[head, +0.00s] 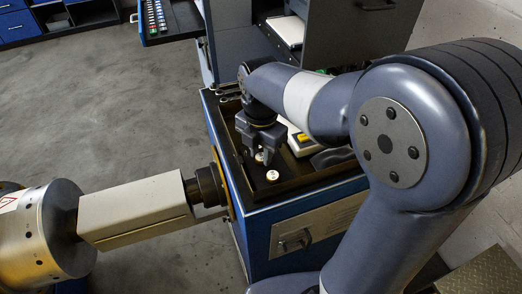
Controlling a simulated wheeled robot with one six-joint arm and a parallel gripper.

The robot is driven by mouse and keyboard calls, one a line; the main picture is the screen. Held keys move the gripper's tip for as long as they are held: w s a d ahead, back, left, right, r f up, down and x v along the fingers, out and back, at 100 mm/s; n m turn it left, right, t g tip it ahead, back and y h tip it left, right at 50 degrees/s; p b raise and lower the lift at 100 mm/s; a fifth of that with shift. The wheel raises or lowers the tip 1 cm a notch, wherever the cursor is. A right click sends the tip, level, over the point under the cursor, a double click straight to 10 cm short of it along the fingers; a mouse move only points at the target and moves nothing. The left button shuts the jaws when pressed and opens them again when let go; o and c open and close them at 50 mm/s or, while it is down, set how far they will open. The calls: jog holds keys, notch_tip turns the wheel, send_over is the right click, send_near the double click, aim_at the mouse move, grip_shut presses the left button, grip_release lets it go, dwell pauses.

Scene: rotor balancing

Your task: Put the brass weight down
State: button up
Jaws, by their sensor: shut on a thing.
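My gripper (262,158) points down over the dark tray top (285,187) of the blue cabinet. It is shut on a small brass weight (259,157), which shows only in part between the fingertips. Whether this weight touches the tray top cannot be told. A second small round brass piece (272,176) sits on the tray top, just in front and to the right of the fingertips.
A light device with a yellow part (303,138) stands on the tray, right of my gripper. A raised rim (222,150) edges the tray. A beige housing (137,210) and a large metal cylinder (45,235) lie to the left. Grey floor (100,110) is open behind them.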

aim_at(261, 156)
jog(key=o, duration=1)
jog(key=shift+f, duration=0.1)
notch_tip(261, 156, up, 12)
jog(key=shift+r, duration=0.15)
